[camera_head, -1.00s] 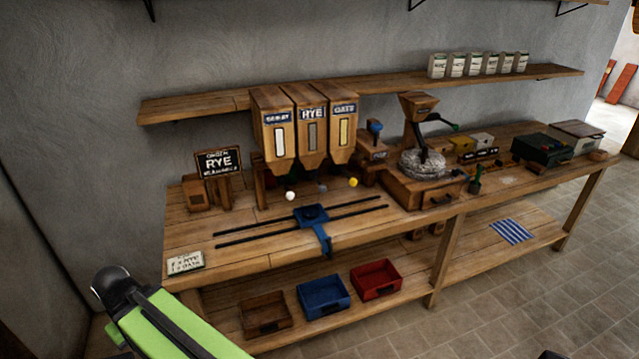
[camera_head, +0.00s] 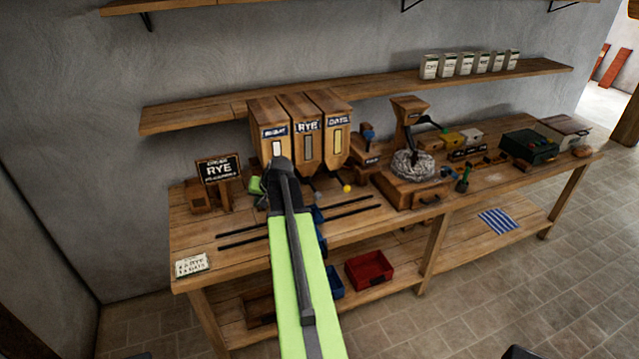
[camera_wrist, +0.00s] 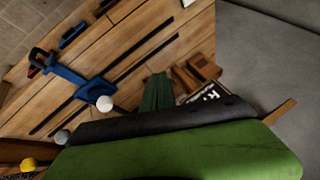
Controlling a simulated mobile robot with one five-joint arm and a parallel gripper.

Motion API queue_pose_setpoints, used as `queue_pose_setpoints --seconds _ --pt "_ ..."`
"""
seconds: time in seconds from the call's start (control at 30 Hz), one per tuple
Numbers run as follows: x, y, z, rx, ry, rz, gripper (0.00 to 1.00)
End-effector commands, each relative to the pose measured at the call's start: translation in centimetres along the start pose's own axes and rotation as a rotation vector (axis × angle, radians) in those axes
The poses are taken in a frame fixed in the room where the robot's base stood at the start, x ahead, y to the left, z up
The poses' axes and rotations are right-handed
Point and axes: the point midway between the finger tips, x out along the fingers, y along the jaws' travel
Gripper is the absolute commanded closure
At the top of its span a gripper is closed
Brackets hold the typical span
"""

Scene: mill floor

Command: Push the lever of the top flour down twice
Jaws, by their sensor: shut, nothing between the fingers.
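Three wooden flour hoppers stand above the bench's back left in the head view. The middle one reads RYE (camera_head: 306,130), the right one OATS (camera_head: 332,122); the left hopper's label (camera_head: 273,132) is blurred. Their levers end in knobs: the yellow knob (camera_head: 347,188) shows at right. The wrist view shows a white knob (camera_wrist: 105,103), a grey knob (camera_wrist: 62,137) and the yellow knob again at lower left. An order board (camera_head: 219,169) shows RYE in large letters; its smaller lines are unreadable. My gripper (camera_head: 258,190) is shut and empty, in front of the left hopper.
A blue carriage (camera_wrist: 68,78) sits on dark rails ahead of the hoppers. A small card (camera_head: 193,265) lies at the bench's front left. A stone mill (camera_head: 412,165) stands to the right. A red bin (camera_head: 370,270) is on the lower shelf.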

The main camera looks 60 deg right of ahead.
Motion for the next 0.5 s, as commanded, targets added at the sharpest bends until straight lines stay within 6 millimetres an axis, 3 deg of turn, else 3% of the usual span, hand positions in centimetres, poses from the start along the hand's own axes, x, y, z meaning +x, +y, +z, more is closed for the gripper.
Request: queue_pose_setpoints --seconds 0.03,0.2,0.33,0.5 --pt "-2.0 2.3 -2.9 0.049 0.041 0.003 1.0" --pt "-6.7 10.2 -9.1 0.19 0.176 0.009 1.0" --pt "-9.4 14.7 -11.8 0.261 0.248 0.016 1.0" --pt "-11.0 17.3 -13.2 0.301 0.292 0.02 1.0"
